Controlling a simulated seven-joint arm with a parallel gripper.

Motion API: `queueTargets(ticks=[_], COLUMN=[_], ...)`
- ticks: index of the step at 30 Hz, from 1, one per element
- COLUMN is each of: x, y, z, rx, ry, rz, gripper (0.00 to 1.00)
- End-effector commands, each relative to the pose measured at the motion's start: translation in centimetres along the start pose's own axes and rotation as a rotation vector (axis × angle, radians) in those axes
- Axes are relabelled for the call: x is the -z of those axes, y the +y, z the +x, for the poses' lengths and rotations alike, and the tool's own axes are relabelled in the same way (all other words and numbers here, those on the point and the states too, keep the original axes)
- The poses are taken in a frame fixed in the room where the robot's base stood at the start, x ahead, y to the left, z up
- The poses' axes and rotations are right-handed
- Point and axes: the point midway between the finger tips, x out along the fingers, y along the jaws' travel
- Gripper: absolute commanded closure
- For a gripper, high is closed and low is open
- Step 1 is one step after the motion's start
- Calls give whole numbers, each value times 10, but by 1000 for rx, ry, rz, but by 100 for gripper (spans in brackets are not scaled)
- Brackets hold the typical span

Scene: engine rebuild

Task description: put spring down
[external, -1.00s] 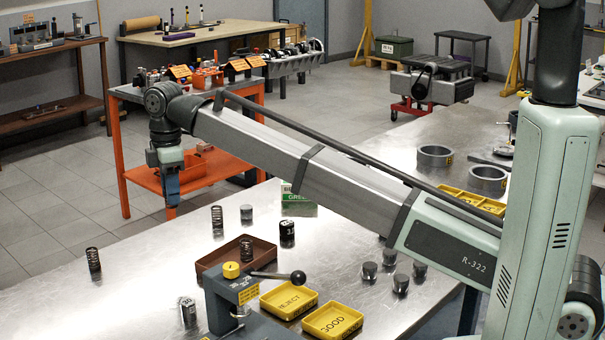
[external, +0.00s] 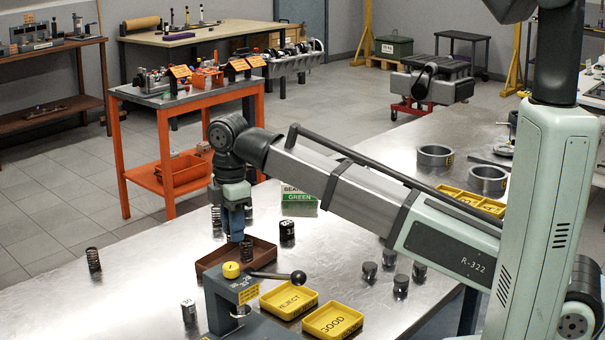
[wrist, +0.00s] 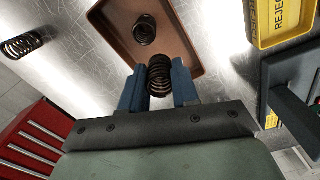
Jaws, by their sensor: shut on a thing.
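My gripper (external: 236,238) points down over the brown tray (external: 207,268) on the steel bench. In the wrist view its two blue fingers are shut on a dark coil spring (wrist: 159,76), near the edge of the tray (wrist: 187,53). I cannot tell whether the held spring touches the tray; in the external view the fingers largely hide it. Another spring (wrist: 145,29) stands in the tray, just beyond the held one, and shows in the external view (external: 246,251). A further spring (wrist: 22,46) is outside the tray. One more spring (external: 93,259) stands at the bench's left.
A press with a yellow knob (external: 231,270) and a black lever stands close in front of the tray. Yellow REJECT (external: 289,300) and GOOD (external: 333,321) trays are to the right. Dark cylinders (external: 287,231) and a green box (external: 299,197) stand behind. The bench's left is mostly clear.

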Motion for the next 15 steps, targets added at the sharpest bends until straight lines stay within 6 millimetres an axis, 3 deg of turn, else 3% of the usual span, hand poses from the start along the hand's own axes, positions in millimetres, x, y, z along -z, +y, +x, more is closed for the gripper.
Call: queueTargets(ticks=[15], x=[0], y=[0], z=[53], rx=[0], ry=[0], rz=[1], gripper=[100])
